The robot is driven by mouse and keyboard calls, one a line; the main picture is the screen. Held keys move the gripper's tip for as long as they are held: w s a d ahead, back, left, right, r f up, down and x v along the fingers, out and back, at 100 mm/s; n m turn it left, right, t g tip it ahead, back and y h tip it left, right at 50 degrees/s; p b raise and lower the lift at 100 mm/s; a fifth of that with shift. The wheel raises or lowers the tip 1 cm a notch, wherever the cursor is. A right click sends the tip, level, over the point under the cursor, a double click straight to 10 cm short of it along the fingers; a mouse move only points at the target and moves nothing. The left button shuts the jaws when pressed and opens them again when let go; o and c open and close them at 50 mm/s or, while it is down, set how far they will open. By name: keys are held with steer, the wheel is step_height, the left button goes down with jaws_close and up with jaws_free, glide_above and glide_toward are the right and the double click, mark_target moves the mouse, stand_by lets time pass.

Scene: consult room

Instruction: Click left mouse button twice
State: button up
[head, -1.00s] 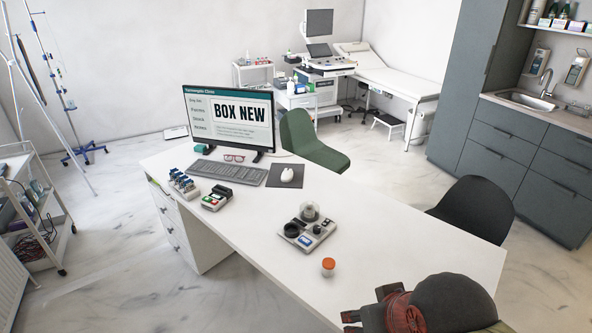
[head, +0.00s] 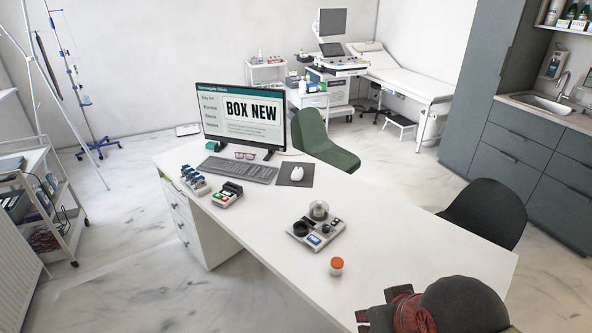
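The white mouse (head: 297,173) lies on a dark mouse pad (head: 283,179) on the white desk (head: 420,240), right of the keyboard. At this size I cannot make out its separate buttons. The monitor (head: 243,117) behind the keyboard reads "BOX NEW". My gripper (head: 366,313) is at the bottom right, over the near end of the desk, well apart from the mouse. My own arm partly covers it, and its fingers are too small and dark to tell whether they are open or shut.
The keyboard (head: 239,169) and red glasses (head: 244,155) lie left of the mouse. A device with a round dial (head: 316,229) and an orange-capped jar (head: 337,266) stand between gripper and mouse. A green chair (head: 322,142) is behind the desk, a black chair (head: 485,212) at right.

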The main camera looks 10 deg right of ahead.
jaws_close()
stand_by(1.3)
